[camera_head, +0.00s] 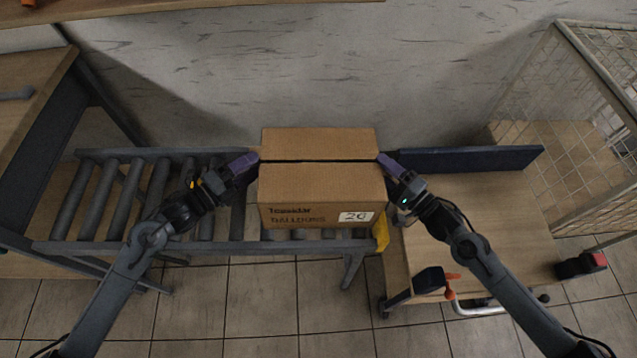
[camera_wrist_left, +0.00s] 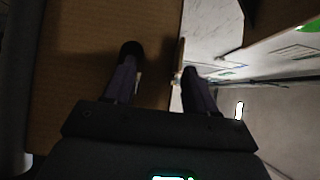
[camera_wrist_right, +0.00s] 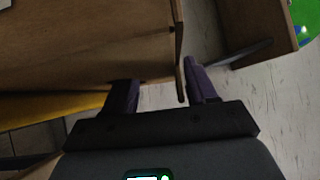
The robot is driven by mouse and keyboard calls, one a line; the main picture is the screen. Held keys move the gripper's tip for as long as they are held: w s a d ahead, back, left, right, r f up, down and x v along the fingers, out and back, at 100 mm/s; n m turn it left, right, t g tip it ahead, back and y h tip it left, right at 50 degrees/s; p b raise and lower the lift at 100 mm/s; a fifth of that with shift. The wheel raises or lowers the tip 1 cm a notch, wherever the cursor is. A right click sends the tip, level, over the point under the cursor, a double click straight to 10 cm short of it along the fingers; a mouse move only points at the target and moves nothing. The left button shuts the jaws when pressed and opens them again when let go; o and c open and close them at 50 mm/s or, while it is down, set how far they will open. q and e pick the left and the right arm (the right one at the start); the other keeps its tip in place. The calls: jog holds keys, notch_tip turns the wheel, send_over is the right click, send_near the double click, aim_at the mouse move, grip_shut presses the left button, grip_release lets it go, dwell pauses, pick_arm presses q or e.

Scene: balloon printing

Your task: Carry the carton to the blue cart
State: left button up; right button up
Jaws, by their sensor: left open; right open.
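The brown carton (camera_head: 320,198) sits on the right end of the roller conveyor, with a dark seam across its top and a "26" label on its front. My left gripper (camera_head: 250,160) is open at the carton's left side; my right gripper (camera_head: 384,162) is open at its right side. In the left wrist view the carton (camera_wrist_left: 80,60) reaches between the fingers (camera_wrist_left: 158,66). In the right wrist view the carton's edge (camera_wrist_right: 176,30) lies between the open fingers (camera_wrist_right: 165,80). I cannot tell whether they touch it. The cart (camera_head: 480,205), with a wooden deck and blue back panel, stands right of the conveyor.
The roller conveyor (camera_head: 130,195) runs left from the carton, with a yellow end piece (camera_head: 381,232) near the cart. A wire-mesh cage (camera_head: 590,130) stands at the far right. The wall (camera_head: 300,70) is close behind.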

pick_arm(q)
jog(key=shift+x, duration=0.9)
pick_arm(e)
jog(key=shift+x, duration=0.95)
pick_arm(q)
jog(key=c, duration=0.9)
pick_arm(e)
jog(key=c, duration=0.9)
jog(key=shift+r, duration=0.1)
